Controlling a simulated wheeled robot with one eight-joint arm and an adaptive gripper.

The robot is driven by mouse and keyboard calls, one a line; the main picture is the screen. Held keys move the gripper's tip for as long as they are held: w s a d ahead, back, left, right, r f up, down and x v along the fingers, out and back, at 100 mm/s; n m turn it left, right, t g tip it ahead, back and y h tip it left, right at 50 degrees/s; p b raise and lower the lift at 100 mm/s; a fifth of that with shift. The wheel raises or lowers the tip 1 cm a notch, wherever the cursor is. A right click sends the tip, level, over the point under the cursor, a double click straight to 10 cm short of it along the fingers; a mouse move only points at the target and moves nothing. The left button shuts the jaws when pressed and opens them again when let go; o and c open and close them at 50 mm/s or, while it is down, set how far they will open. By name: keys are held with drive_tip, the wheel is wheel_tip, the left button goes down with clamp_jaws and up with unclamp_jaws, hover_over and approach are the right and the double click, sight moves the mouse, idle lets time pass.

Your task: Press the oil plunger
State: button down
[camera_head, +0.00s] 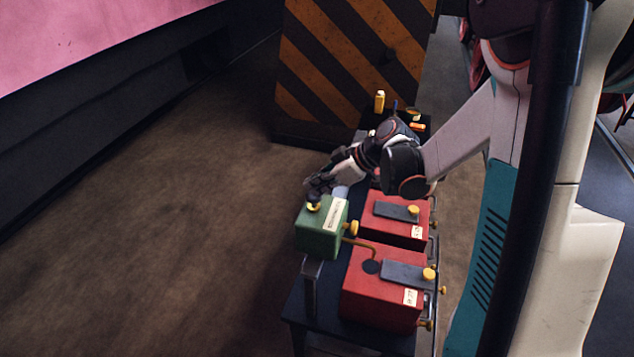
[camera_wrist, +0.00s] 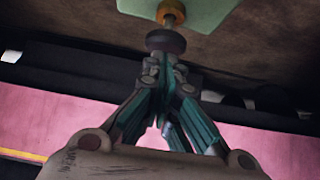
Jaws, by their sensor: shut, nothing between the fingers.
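The green oil box (camera_head: 320,235) stands on the dark bench at its left side. A plunger with a dark round knob (camera_head: 313,202) and a yellow part under it rises from the box's top. In the wrist view the dark knob (camera_wrist: 165,40) sits on an orange stem, with the green box (camera_wrist: 195,10) beyond it. My gripper (camera_head: 318,186) is just above the knob in the head view. In the wrist view its fingers (camera_wrist: 166,58) are shut and empty, tips right at the knob. I cannot tell whether they touch it.
Two red boxes (camera_head: 380,300) (camera_head: 393,230) with grey levers and yellow knobs stand right of the green box on the dark bench (camera_head: 335,320). A yellow bottle (camera_head: 379,101) and small items stand behind. A striped barrier (camera_head: 345,65) is at the back. The floor at left is clear.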

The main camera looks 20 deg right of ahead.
drive_tip(key=shift+f, duration=0.15)
wheel_tip(320, 180, down, 3)
drive_tip(key=b, duration=0.3)
drive_tip(key=shift+r, duration=0.2)
